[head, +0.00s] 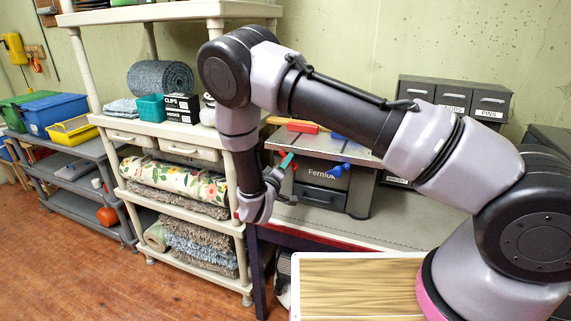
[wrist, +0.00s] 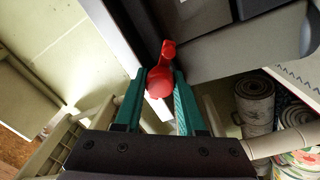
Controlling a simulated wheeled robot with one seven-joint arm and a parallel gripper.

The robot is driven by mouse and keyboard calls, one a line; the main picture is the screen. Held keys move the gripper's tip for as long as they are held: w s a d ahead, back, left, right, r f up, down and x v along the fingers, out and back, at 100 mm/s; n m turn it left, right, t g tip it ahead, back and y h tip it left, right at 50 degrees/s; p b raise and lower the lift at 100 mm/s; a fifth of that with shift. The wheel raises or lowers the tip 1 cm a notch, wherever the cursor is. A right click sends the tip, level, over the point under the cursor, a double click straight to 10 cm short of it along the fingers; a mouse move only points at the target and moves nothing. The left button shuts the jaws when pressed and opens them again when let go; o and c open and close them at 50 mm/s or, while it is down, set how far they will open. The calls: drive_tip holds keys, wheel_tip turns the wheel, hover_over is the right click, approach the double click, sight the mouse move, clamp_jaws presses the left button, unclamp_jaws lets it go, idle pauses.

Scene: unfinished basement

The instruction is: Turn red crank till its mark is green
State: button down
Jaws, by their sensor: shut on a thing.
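The red crank (wrist: 161,80) shows in the wrist view between the two teal fingers of my gripper (wrist: 160,92), which is shut on its rounded knob. The crank's short arm runs up from the knob against the dark machine. In the head view my gripper (head: 287,162) is at the left front of the grey machine labelled "Fernium" (head: 322,172), and only small bits of red show there. I cannot make out the crank's mark in either view.
A red block (head: 303,127) lies on the machine's top. A cream shelf (head: 188,127) with rugs and boxes stands close on the left. Drawer units (head: 455,98) stand behind.

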drive_tip(key=shift+m+h, duration=0.3)
drive_tip(key=shift+m, duration=2)
drive_tip(key=c, duration=0.5)
unclamp_jaws()
drive_tip(key=v, duration=1.1)
drive_tip(key=shift+d+r, duration=0.1)
